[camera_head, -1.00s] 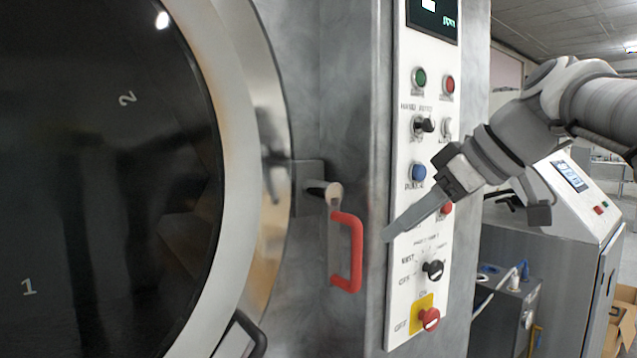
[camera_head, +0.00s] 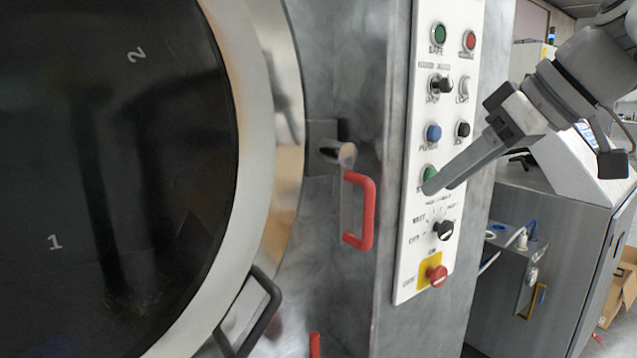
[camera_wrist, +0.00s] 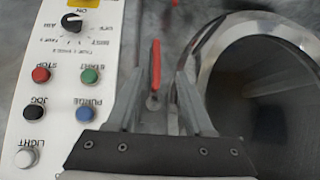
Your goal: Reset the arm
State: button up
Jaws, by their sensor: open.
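My gripper (camera_head: 440,188) is in front of the white control panel (camera_head: 409,268) at the right of the head view. Its fingers point down and left, and their tips overlap the green start button (camera_head: 427,174) in the picture; I cannot tell whether they touch anything. In the wrist view my gripper (camera_wrist: 158,75) is open, with two grey fingers apart. The red handle (camera_wrist: 156,65) shows between them, but nothing is held. In the head view the red handle (camera_head: 368,215) is on the metal front, left of the fingers.
The round washer door (camera_head: 248,150) with dark glass fills the left. A black handle (camera_head: 270,312) and a metal knob (camera_head: 338,152) stick out near it. A red emergency knob (camera_head: 437,276) sits low on the panel. A grey machine (camera_head: 560,215) stands at the right.

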jog(key=s+a+f+m+h+p, duration=0.3)
jog(key=s+f+m+h+p, duration=0.3)
jog(key=s+f, duration=0.6)
notch_tip(320, 180, down, 4)
jog(key=shift+a+r+m+g+p, duration=0.15)
jog(key=shift+m+g+p, duration=0.25)
jog(key=shift+m+p, duration=0.5)
jog(key=shift+a+n, duration=0.1)
jog(key=shift+n, duration=0.2)
